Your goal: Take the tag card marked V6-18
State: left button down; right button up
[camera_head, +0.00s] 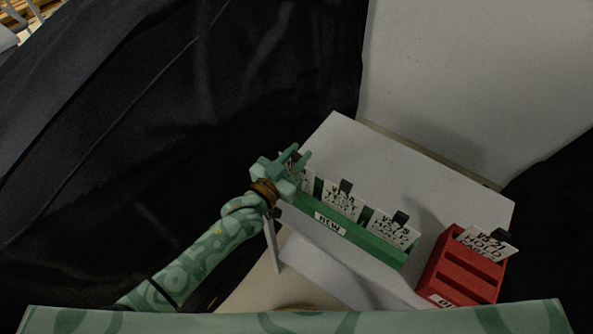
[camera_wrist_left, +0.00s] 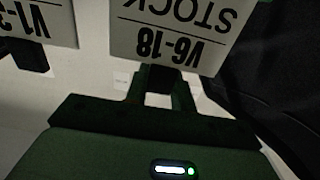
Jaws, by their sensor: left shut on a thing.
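In the left wrist view a white tag card (camera_wrist_left: 175,35) reads V6-18 and STOCK, upside down. My left gripper (camera_wrist_left: 160,82) is shut on the dark tab at this card's edge. In the head view my left gripper (camera_head: 296,160) is at the left end of the green rack (camera_head: 375,246), which has a NEW label. A sliver of a white card shows beside the gripper, mostly hidden by it. I cannot tell whether the held card still touches the rack. My right gripper is not in view.
Two more cards with black tabs, a middle card (camera_head: 342,201) and a right card (camera_head: 391,229), stand in the green rack. A red rack (camera_head: 462,268) with a tilted card (camera_head: 482,243) is to the right. Dark cloth (camera_head: 150,140) hangs at the left. The white cart top (camera_head: 400,170) behind is clear.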

pick_arm(q)
notch_tip(320, 180, up, 16)
jog(key=p, duration=0.9)
jog(key=shift+f, duration=0.25)
